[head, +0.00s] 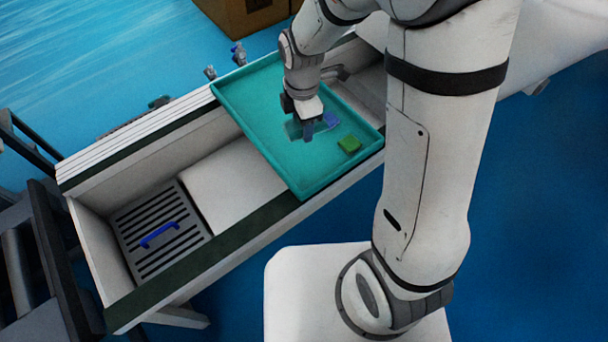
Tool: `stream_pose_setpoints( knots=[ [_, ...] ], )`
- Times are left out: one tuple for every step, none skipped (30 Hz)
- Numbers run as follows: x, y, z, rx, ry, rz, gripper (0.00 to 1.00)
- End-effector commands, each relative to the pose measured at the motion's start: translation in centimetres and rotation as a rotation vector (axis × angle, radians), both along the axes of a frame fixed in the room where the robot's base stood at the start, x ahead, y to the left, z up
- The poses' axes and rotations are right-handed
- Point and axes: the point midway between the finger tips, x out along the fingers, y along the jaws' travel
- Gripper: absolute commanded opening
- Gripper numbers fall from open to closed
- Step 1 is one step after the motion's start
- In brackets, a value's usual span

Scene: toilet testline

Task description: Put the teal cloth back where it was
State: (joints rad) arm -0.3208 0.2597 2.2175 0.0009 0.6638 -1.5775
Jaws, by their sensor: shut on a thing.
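My gripper (308,132) points down over the teal tray (243,100), its fingers low near the tray floor. It is shut on the teal cloth (293,129), a small piece showing at the left of the fingers. The cloth's colour is close to the tray's, and the fingers hide part of it. I cannot tell whether the cloth touches the tray floor. A blue-violet piece (332,119) lies just right of the fingers. A green block-like piece (349,144) lies in the tray further right.
The tray rests across a long white trough (90,178) with dark green edging. At the trough's left end is a slotted grate (122,219) with a blue handle (160,235). A white panel (228,183) lies between grate and tray. A brown box (240,15) stands behind.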

Motion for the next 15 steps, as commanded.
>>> stream_pose_setpoints(
  knots=[
    [-0.4,0.4,-1.7,0.0,-0.001,0.065,0.29],
    [-0.6,0.6,-1.9,0.0,-0.001,0.101,0.29],
    [-0.8,0.7,-2.2,0.001,-0.002,0.143,0.29],
    [-1.0,0.8,-2.3,0.001,-0.002,0.171,0.29],
    [-1.1,1.0,-2.5,0.001,-0.002,0.195,0.29],
    [-1.3,1.1,-2.6,0.001,-0.002,0.22,0.29],
    [-1.3,1.1,-2.7,0.0,-0.001,0.236,0.29],
    [-1.4,1.2,-2.8,0.0,0.0,0.247,0.29],
    [-1.5,1.2,-3.2,0.0,0.001,0.258,0.29],
    [-1.5,1.2,-3.6,-0.001,0.002,0.264,0.29],
    [-1.6,1.2,-4.1,-0.001,0.004,0.267,0.29],
    [-1.6,1.2,-4.9,-0.001,0.004,0.269,0.29],
    [-1.6,1.2,-5.6,-0.001,0.005,0.269,0.29],
    [-1.6,1.2,-6.2,-0.001,0.006,0.269,0.29],
    [-1.6,1.2,-6.9,-0.001,0.004,0.268,0.29]
  ],
)
